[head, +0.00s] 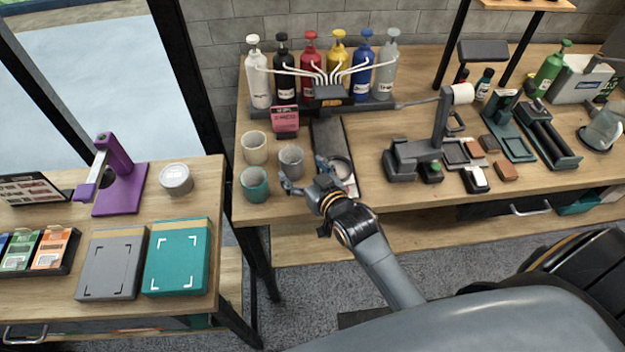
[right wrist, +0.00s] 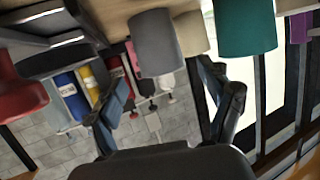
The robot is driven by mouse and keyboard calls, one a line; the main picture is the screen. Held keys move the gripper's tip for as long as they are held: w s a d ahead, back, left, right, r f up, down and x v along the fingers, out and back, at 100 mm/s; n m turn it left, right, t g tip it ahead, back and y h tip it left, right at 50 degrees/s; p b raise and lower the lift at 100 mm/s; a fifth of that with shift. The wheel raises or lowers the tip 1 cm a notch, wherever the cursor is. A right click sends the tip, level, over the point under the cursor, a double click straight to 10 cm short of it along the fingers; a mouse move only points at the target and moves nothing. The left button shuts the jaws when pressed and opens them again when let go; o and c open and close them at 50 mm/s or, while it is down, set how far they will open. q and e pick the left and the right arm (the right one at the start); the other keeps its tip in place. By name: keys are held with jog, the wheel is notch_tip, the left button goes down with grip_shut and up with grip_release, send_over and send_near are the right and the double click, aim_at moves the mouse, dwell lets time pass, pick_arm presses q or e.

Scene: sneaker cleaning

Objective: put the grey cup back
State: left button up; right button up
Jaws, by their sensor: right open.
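The grey cup (head: 291,160) stands upright on the wooden table, beside a cream cup (head: 254,148) and a teal cup (head: 254,185). My right gripper (head: 303,174) is open and empty, at the near right side of the grey cup. In the right wrist view the picture is turned over; the grey cup (right wrist: 157,42) shows just beyond the gap between the spread fingers (right wrist: 163,85), with no clear contact. The teal cup (right wrist: 245,27) shows to its right there, and the cream cup (right wrist: 190,33) partly behind it. My left gripper is out of view.
A round dish (head: 340,167) lies close right of my gripper. A gap separates this table from the left table (head: 140,222).

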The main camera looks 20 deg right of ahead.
jog(key=v, duration=0.6)
jog(key=shift+w, duration=0.1)
dwell(0.3)
